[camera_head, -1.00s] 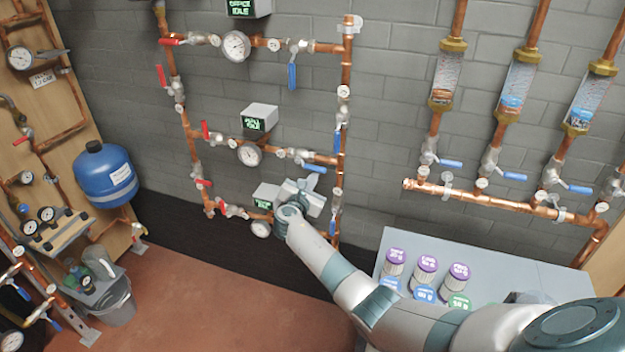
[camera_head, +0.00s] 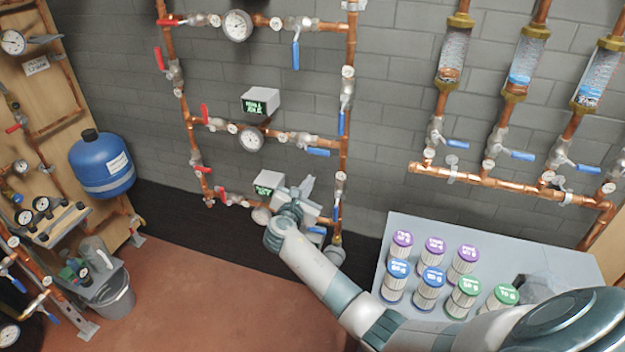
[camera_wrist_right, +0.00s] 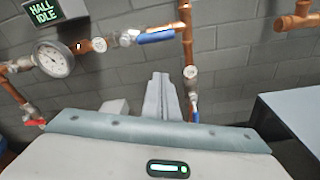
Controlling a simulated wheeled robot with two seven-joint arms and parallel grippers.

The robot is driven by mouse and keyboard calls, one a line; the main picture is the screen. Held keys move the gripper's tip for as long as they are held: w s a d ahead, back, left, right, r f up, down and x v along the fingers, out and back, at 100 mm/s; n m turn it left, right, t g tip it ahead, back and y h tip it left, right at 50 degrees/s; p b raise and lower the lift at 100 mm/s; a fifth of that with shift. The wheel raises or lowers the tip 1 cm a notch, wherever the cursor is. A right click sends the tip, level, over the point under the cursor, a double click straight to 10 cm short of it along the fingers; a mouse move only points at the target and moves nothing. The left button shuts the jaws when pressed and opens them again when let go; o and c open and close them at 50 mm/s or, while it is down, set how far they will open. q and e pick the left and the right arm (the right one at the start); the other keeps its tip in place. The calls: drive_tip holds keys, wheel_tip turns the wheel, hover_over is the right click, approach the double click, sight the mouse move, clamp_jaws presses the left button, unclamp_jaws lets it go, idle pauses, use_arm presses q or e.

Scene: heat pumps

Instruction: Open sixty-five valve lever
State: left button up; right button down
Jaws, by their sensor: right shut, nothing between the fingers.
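Number tags on the valves are too small to read, so I cannot tell which lever is sixty-five. My right gripper (camera_head: 306,187) is shut and empty in front of the lowest pipe row, right of the lowest display box (camera_head: 268,182). Its closed fingers (camera_wrist_right: 162,97) point at the wall in the wrist view. A blue lever (camera_head: 317,230) shows partly behind my right wrist. A vertical blue lever (camera_head: 336,214) is just right of it, on the riser. The middle row's blue lever (camera_head: 318,152) lies roughly along its pipe; it also shows in the wrist view (camera_wrist_right: 156,37). My left gripper is out of view.
Red levers (camera_head: 204,113) sit on the left pipes. A grey table (camera_head: 540,262) with several lidded canisters (camera_head: 431,281) stands at right, beside my right arm. A blue tank (camera_head: 102,165) and bucket (camera_head: 112,298) are at left. The reddish floor between is clear.

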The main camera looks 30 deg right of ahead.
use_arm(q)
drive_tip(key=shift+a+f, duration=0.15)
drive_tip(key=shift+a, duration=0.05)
use_arm(e)
drive_tip(key=shift+s+a+r, duration=0.1)
drive_tip(key=shift+s+a, duration=0.4)
drive_tip(key=shift+s, duration=0.05)
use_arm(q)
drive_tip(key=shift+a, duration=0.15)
